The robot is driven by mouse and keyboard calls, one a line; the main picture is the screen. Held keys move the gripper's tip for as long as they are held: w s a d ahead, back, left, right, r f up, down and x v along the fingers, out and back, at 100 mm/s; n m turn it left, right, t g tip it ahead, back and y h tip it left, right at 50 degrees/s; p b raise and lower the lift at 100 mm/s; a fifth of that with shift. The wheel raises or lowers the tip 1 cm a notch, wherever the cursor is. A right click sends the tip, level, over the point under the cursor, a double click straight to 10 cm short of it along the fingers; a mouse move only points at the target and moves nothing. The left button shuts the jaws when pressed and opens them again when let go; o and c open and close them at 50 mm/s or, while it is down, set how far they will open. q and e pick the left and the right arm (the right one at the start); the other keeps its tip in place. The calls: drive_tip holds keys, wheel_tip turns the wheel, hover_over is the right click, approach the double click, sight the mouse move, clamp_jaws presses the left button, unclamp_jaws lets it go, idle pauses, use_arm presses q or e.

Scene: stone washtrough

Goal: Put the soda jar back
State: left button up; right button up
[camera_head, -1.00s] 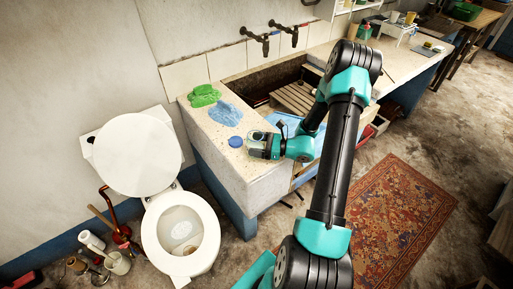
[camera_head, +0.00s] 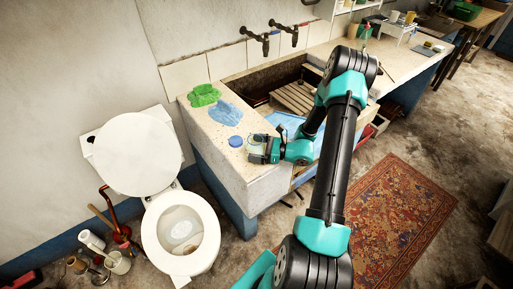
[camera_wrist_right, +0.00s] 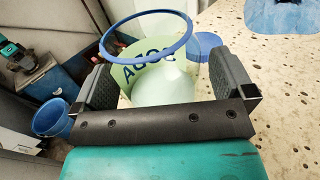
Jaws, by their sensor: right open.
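The soda jar (camera_head: 257,141) stands on the near left end of the stone trough's ledge. In the right wrist view the jar (camera_wrist_right: 160,75) is clear, with a blue rim and a pale green label with dark letters. A round blue lid (camera_head: 235,141) lies flat on the ledge just left of the jar; it also shows in the right wrist view (camera_wrist_right: 203,44). My right gripper (camera_head: 258,149) is at the jar. Its open fingers (camera_wrist_right: 172,84) are on either side of the jar, with no clear grip. My left gripper is out of view.
A green cloth (camera_head: 204,95) and a blue spill-like patch (camera_head: 226,113) lie on the ledge behind the lid. The sunken basin holds a wooden slatted rack (camera_head: 294,97). A toilet (camera_head: 180,235) stands at left, and a patterned rug (camera_head: 390,220) lies at right.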

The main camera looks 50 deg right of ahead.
drive_tip(key=shift+r, duration=0.15)
drive_tip(key=shift+s+d, duration=0.1)
drive_tip(key=shift+s, duration=0.05)
drive_tip(key=v, duration=1.1)
drive_tip(key=shift+s, duration=0.3)
drive_tip(key=shift+d, duration=0.1)
